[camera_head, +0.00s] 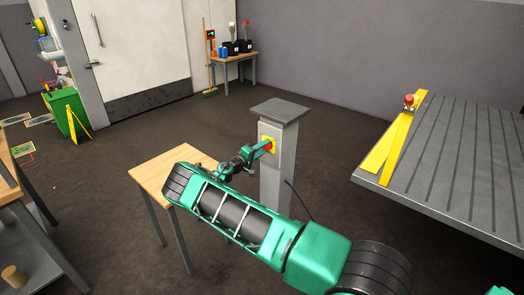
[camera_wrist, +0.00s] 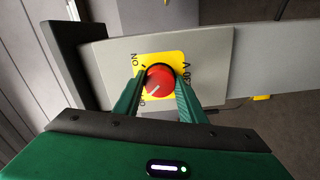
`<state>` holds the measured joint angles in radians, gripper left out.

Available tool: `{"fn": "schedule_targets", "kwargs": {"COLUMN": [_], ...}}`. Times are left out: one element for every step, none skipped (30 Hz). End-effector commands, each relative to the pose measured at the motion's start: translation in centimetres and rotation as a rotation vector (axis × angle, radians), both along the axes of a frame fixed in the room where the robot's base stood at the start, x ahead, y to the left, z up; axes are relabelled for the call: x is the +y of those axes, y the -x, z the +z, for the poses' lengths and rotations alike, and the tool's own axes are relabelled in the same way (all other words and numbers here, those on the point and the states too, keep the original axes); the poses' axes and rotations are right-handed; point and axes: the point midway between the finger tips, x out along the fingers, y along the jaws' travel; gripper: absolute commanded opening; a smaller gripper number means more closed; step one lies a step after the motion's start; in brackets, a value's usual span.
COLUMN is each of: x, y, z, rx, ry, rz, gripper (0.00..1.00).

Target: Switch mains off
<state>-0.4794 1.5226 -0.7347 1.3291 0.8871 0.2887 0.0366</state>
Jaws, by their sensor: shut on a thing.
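A round red knob (camera_wrist: 160,81) with a pale line on it sits on a yellow plate (camera_wrist: 158,59) in the wrist view. The plate reads "ON" at its upper left; a second label at lower left is partly hidden by a finger. The pale line slants towards the lower left, near that hidden label. My gripper (camera_wrist: 161,84) has one green finger on each side of the knob and is shut on it. In the head view, the yellow plate (camera_head: 267,140) is on the grey post (camera_head: 280,166), with my gripper (camera_head: 265,148) against it.
A small wooden table (camera_head: 165,168) stands left of the post. A grooved grey table (camera_head: 465,160) with yellow strips (camera_head: 385,152) and a red button (camera_head: 409,100) is at right. A dark cable (camera_head: 300,200) hangs from the post. Floor behind the post is clear.

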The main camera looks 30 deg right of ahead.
Motion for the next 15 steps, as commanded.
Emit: {"fn": "schedule_targets", "kwargs": {"x": [0.23,0.24,0.24,0.25,0.26,0.27,0.28,0.29,0.30,0.30,0.31,0.32,0.32,0.33,0.34], "y": [-0.28,-0.29,-0.29,-0.29,-0.30,-0.30,-0.30,-0.30,-0.30,-0.31,-0.31,-0.31,-0.31,-0.31,-0.31], "z": [-0.05,-0.06,-0.07,-0.08,-0.08,-0.09,-0.10,-0.11,-0.11,-0.12,-0.12,-0.13,-0.14,-0.15,-0.16], "rx": [0.017,0.026,0.037,0.045,0.052,0.059,0.063,0.067,0.071,0.074,0.076,0.077,0.077,0.078,0.078], "ry": [0.004,0.007,0.010,0.013,0.016,0.018,0.020,0.021,0.023,0.023,0.023,0.024,0.024,0.025,0.025], "rz": [0.009,0.009,0.009,0.009,0.009,0.009,0.009,0.009,0.009,0.009,0.009,0.010,0.010,0.010,0.010], "gripper": [0.14,0.14,0.14,0.14,0.14,0.14,0.14,0.14,0.14,0.14,0.14,0.14,0.14,0.14,0.14]}}
